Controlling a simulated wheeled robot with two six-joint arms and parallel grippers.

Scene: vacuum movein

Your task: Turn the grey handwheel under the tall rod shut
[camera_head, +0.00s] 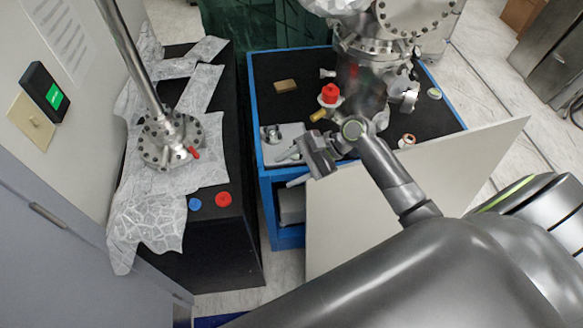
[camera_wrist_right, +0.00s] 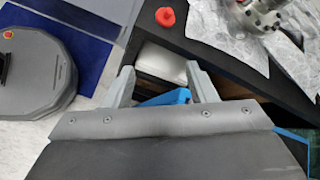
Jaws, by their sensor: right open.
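The tall rod (camera_head: 131,55) rises from a round bolted metal flange (camera_head: 152,155) on the foil-covered black bench at the left. At the rod's foot is a shiny metal fitting (camera_head: 173,127) with a small red lever (camera_head: 193,153). I cannot make out the grey handwheel clearly from the other metal there. Part of this metalwork shows at the top right of the right wrist view (camera_wrist_right: 262,12). My right gripper (camera_head: 284,168) is open and empty, to the right of the flange and apart from it. Its two fingers show in the right wrist view (camera_wrist_right: 159,80). My left gripper is not in view.
A red cap (camera_head: 223,199) and a blue cap (camera_head: 195,204) lie on the black bench (camera_head: 225,245). A blue-framed cart (camera_head: 255,120) with a vacuum chamber (camera_head: 360,85) and a red knob (camera_head: 329,94) stands right of it. A wall with a black-and-green device (camera_head: 46,92) bounds the left.

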